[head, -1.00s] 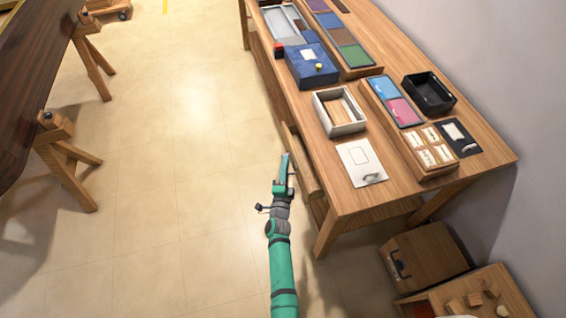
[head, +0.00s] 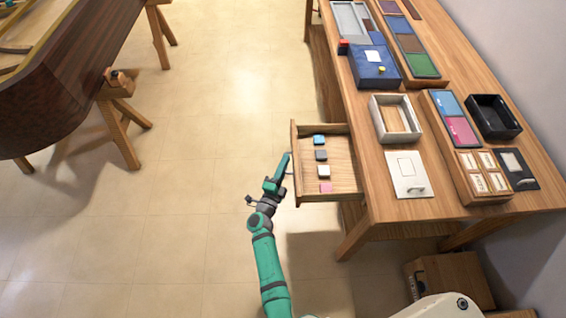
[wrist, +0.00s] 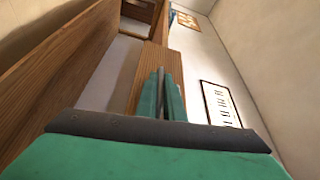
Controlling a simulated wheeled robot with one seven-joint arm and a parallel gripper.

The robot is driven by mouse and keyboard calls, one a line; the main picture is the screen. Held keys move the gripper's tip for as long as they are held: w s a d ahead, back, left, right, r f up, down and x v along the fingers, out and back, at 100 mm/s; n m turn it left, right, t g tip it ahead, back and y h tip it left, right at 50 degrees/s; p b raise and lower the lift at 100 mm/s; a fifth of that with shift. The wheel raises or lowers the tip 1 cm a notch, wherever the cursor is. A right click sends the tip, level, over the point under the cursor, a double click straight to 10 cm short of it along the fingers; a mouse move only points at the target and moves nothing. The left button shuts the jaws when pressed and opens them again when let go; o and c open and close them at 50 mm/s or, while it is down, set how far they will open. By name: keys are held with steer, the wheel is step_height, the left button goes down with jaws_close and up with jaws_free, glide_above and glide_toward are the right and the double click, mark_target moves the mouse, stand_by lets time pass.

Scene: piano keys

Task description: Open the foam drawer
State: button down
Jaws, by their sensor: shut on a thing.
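The wooden foam drawer (head: 343,165) stands pulled well out from the left side of the workbench in the head view. Several small blocks, blue, grey, white and pink, lie in a row inside it. My teal gripper (head: 285,163) is at the outer face of the drawer front, near its middle. In the wrist view my gripper (wrist: 160,85) has its fingers close together with a thin grey piece between them. It is shut on the drawer handle, which the fingers mostly hide.
The workbench (head: 375,185) carries a blue box (head: 372,70), an open white-grey frame box (head: 397,118), a white panel (head: 408,175) and a black tray (head: 493,117). A trestle (head: 122,110) holds a dark piano body at left. The floor (head: 200,170) between is clear.

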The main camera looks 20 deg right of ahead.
steer(key=shift+a+f, duration=0.15)
steer(key=shift+a, duration=0.15)
steer(key=c, duration=1.9)
jaws_free()
steer(key=shift+d, duration=0.1)
steer(key=v, duration=1)
steer(key=shift+s+a, duration=0.3)
steer(key=s+a+r+n+y, duration=0.4)
steer(key=s+n, duration=0.4)
steer(key=s, duration=0.3)
steer(key=s+a+r+n+t+y, duration=0.1)
steer(key=s+a+r+n+y, duration=0.3)
steer(key=s, duration=0.7)
steer(key=s+a+r+n+y, duration=0.4)
steer(key=s+a+r+n, duration=0.3)
steer(key=s+r+n, duration=0.3)
steer(key=n, duration=0.2)
steer(key=shift+s+a+n+t+y, duration=0.3)
steer(key=shift+s+a+n+y, duration=0.1)
